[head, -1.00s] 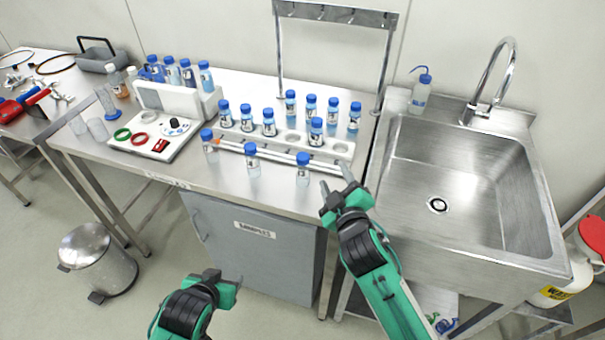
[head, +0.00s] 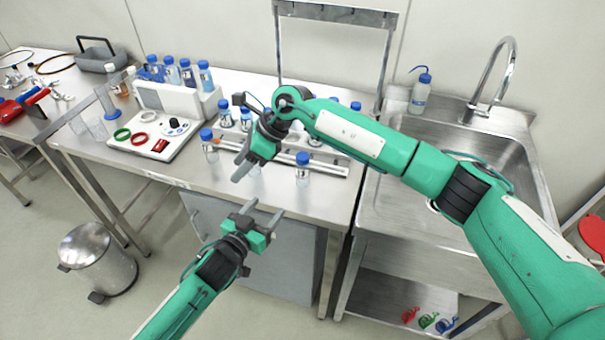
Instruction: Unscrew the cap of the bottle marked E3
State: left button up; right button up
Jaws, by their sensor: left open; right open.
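Several small clear bottles with blue caps stand on the steel bench; I cannot read their marks, so I cannot tell which is E3. In front of the white rack stand a left bottle (head: 209,147), a right bottle (head: 303,171) and a middle one mostly hidden behind my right gripper (head: 239,164). That gripper is open, fingers angled down and left, over the middle bottle; I cannot tell whether it touches. My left gripper (head: 263,209) is open and empty, in front of the bench edge, below the right one. My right arm hides much of the rack and its bottles.
A white device (head: 152,137) with rings and a red display stands left of the bottles. A metal frame (head: 336,14) rises behind the rack. A sink (head: 520,165) with a tap is at right. A pedal bin (head: 97,262) stands on the floor.

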aim_at(299, 176)
jog(key=w+d+r+h, duration=0.1)
jog(key=w+d+h, duration=0.1)
jog(key=w+d, duration=0.1)
jog(key=w+d+r+t+h, duration=0.1)
jog(key=w+d+h, duration=0.2)
jog(key=d, duration=0.3)
jog(key=w+d+r+t+h, duration=0.1)
jog(key=w+d+h, duration=0.1)
jog(key=d, duration=0.2)
jog(key=shift+w+d+r+n+h, duration=0.25)
jog(key=shift+w+d+n+h, duration=0.05)
jog(key=shift+w+d+h, duration=0.1)
jog(key=shift+d+r, duration=0.1)
pick_arm(q)
jog(key=w+d+h, duration=0.1)
jog(key=w+d, duration=0.2)
jog(key=w, duration=0.1)
jog(key=w+d+r+m+h, duration=0.1)
jog(key=w+d, duration=0.2)
jog(key=w, duration=0.1)
jog(key=w+d, duration=0.3)
jog(key=w, duration=0.1)
jog(key=shift+w+d+r+m+h, duration=0.15)
jog(key=shift+w+d+m+h, duration=0.2)
jog(key=shift+d+m+h, duration=0.05)
grip_shut()
